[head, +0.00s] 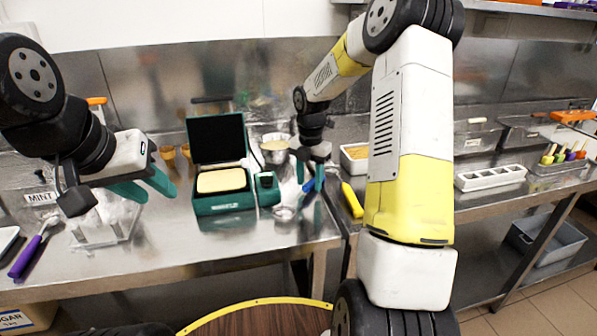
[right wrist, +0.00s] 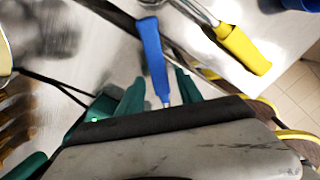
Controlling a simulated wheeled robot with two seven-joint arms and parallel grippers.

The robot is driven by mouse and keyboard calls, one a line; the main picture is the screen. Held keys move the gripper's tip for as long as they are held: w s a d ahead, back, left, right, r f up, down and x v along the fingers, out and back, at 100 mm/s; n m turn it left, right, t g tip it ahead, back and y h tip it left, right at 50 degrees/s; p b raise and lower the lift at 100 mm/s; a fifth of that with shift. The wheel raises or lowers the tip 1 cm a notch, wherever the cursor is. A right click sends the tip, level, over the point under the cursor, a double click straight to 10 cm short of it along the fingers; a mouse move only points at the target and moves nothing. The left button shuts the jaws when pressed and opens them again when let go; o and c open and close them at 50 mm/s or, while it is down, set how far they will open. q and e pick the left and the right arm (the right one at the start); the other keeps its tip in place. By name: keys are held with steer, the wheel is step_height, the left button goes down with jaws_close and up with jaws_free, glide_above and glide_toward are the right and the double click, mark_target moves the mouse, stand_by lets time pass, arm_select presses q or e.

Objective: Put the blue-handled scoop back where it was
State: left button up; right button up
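The blue-handled scoop lies near the right end of the left steel counter in the head view; its blue handle (head: 308,186) is partly hidden by my right gripper (head: 311,192). In the right wrist view the blue handle (right wrist: 153,55) runs between the two green fingers of my right gripper (right wrist: 160,88), with a visible gap on each side. A metal bowl (head: 284,213) lies just left of the handle; I cannot tell for sure that it belongs to this scoop. My left gripper (head: 156,194) is open and empty above the counter's left part.
A yellow-handled tool (head: 352,200) lies right of the blue handle. A clear container (head: 105,222) and a purple-handled scoop (head: 27,257) are at far left.

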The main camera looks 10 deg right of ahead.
steer(key=s+a+r+m+t, duration=0.1)
steer(key=s+r+m, duration=0.2)
steer(key=r, duration=0.6)
steer(key=s+a+r+m, duration=0.1)
steer(key=s+r+m, duration=0.2)
steer(key=r, duration=0.6)
steer(key=s+a+r+m+t+y, duration=0.1)
steer(key=s+m+t, duration=0.1)
steer(key=s+m, duration=0.8)
steer(key=s+a+r+m+t+y, duration=0.1)
steer(key=s+m+t, duration=0.2)
steer(key=s+m, duration=0.7)
steer(key=shift+s+a+m, duration=0.25)
steer(key=shift+s+m, duration=0.15)
steer(key=shift+r, duration=0.1)
